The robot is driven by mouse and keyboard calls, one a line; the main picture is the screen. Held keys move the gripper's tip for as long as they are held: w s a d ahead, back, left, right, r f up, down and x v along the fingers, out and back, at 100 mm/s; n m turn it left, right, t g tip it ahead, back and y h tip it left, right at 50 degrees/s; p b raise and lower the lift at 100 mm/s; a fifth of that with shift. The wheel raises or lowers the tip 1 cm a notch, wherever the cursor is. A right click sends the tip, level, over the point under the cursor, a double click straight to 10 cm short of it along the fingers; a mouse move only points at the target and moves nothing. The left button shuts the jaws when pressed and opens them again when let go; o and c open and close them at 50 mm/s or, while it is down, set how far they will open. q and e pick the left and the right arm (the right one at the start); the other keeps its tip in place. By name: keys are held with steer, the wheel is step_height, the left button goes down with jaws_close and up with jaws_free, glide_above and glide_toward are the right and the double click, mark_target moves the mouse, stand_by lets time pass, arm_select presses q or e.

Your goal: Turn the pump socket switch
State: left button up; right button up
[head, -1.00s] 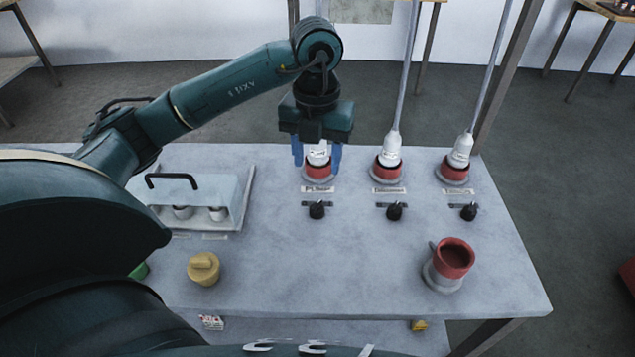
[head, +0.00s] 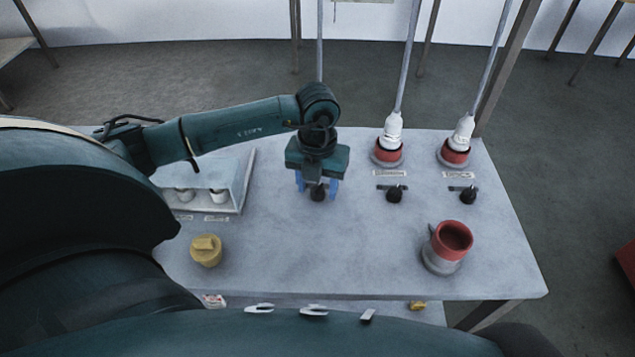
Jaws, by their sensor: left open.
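The pump socket's black rotary switch (head: 318,193) is at the left of a row of three on the grey table. My left gripper (head: 317,186) points down over it, with its blue fingers open, one on each side of the knob. I cannot tell whether the fingers touch it. The gripper hides the red pump socket, its white plug and its label; only the plug's cable (head: 319,45) shows above. My right gripper is not in view.
Two more red sockets with white plugs (head: 392,128) (head: 463,133) and black switches (head: 394,194) (head: 468,195) stand to the right. A red-and-grey socket (head: 452,240) and a yellow cap (head: 206,250) stand nearer me. A clear cover (head: 235,175) is at the left.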

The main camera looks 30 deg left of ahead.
arm_select(q)
steer(key=shift+f, duration=0.1)
steer(key=shift+c, duration=0.5)
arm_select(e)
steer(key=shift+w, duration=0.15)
arm_select(q)
steer(key=c, duration=0.9)
steer(key=shift+n, duration=0.3)
steer(key=n, duration=0.2)
steer(key=shift+n, duration=0.4)
steer(key=n, duration=0.3)
steer(key=shift+n, duration=0.3)
steer(key=n+p, duration=0.1)
steer(key=n, duration=0.2)
steer(key=shift+n, duration=0.9)
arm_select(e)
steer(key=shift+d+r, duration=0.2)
arm_select(q)
steer(key=shift+w, duration=0.1)
